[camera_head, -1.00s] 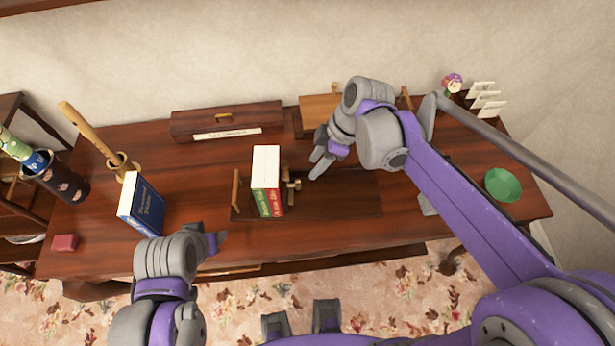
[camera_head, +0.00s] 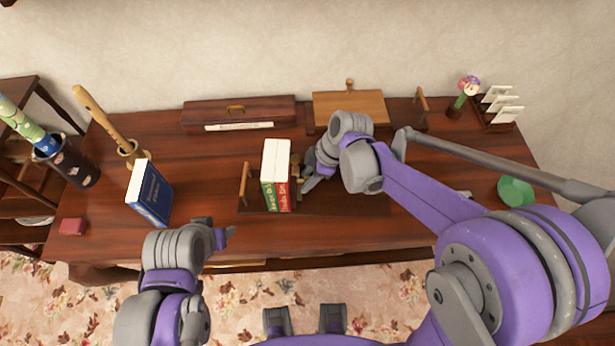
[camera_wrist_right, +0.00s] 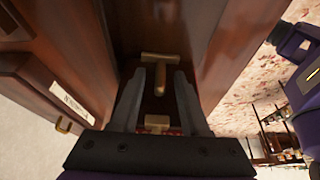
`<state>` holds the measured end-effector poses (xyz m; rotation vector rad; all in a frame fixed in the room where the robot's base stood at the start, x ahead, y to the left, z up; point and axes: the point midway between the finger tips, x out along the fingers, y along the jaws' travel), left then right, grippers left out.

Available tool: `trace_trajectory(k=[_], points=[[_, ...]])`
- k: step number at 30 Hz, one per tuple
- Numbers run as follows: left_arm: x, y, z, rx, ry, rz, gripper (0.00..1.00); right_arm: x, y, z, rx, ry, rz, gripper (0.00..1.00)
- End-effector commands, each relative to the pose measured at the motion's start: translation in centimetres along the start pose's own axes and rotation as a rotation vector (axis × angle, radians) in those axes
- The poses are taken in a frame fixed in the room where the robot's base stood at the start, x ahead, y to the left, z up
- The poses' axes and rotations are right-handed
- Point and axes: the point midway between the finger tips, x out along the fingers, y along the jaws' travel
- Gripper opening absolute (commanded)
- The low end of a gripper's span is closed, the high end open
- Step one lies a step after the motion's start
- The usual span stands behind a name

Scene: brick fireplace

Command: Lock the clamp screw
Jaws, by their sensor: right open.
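The brass clamp screw (camera_wrist_right: 160,84) has a T-shaped handle and shows between my right gripper's two fingers in the right wrist view. In the head view its brass (camera_head: 295,168) is partly hidden beside the books. My right gripper (camera_head: 309,178) is open, just right of the books, with its fingers on either side of the screw; contact is not visible. The books (camera_head: 276,165), with green and red spines, stand upright between a wooden end plate (camera_head: 245,183) and the screw. My left gripper (camera_head: 226,233) is at the table's front edge, away from the clamp; its finger gap is unclear.
The wooden table (camera_head: 210,165) has free room left of the books. A blue book (camera_head: 150,192), a red box (camera_head: 73,227) and a mortar (camera_head: 130,152) stand at left. A long dark box (camera_head: 240,112) lies behind; a green bowl (camera_head: 515,191) is at right.

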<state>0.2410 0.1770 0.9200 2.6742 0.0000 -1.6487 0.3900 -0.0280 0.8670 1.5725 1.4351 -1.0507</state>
Motion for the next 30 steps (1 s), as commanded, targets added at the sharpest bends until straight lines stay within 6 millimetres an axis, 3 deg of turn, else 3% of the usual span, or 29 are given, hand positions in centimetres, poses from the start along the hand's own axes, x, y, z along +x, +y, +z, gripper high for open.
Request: trace_trajectory(k=[5,12,30], points=[[-0.01,0.00,-0.01,0.000,0.000,0.000,0.53,-0.03,0.00,-0.01,0.000,0.000,0.000,0.43],[-0.01,0.00,-0.01,0.000,0.000,0.000,0.53,-0.05,0.00,-0.01,0.000,0.000,0.000,0.00],[0.52,0.00,0.47,0.000,-0.004,0.000,0.53,0.07,0.17,0.05,0.030,0.000,-0.073,0.00]])
